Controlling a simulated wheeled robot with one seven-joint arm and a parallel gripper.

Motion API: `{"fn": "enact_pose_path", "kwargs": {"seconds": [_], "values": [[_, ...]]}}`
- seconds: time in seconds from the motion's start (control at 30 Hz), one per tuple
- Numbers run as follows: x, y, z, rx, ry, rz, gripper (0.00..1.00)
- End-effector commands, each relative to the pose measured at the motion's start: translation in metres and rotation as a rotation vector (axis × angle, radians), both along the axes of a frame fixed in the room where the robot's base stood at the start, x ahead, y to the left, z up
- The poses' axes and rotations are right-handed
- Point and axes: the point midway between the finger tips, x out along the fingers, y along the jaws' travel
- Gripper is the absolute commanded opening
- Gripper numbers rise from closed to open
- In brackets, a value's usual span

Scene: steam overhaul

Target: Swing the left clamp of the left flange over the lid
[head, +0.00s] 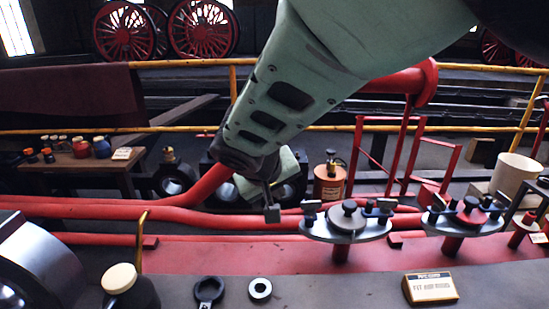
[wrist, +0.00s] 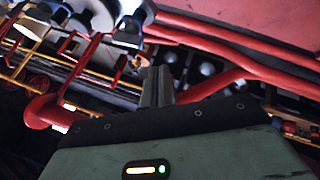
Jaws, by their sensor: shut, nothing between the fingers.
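The left flange (head: 343,232) is a grey plate on a red stub, with a round grey lid (head: 347,218) under a dark knob. Its left clamp (head: 311,211) is a small blue-grey block on a post at the left edge of the plate; it looks clear of the lid. A similar right clamp (head: 378,209) stands on the other side. My gripper (head: 272,213) is shut and empty, left of the left clamp and apart from it in the head view. Its closed fingers also show in the wrist view (wrist: 158,88).
A second flange (head: 465,220) with clamps stands to the right. Red pipes (head: 170,215) run behind the bench (head: 270,262). A black ring tool (head: 209,291), a pale ring (head: 260,289) and a yellow sign (head: 430,288) are on the front ledge. A small orange can (head: 329,185) stands behind.

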Motion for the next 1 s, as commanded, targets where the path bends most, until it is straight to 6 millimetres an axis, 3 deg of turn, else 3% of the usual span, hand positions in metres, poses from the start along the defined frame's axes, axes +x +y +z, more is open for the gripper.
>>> {"fn": "enact_pose_path", "kwargs": {"seconds": [0.1,0.33,0.6,1.0], "values": [[0.014,-0.008,-0.024,-0.004,0.002,-0.004,0.00],[0.040,-0.019,-0.060,-0.003,0.001,-0.003,0.00],[0.054,-0.048,-0.055,0.002,-0.001,-0.002,0.00],[0.056,-0.053,-0.055,-0.001,0.000,0.001,0.00]]}}
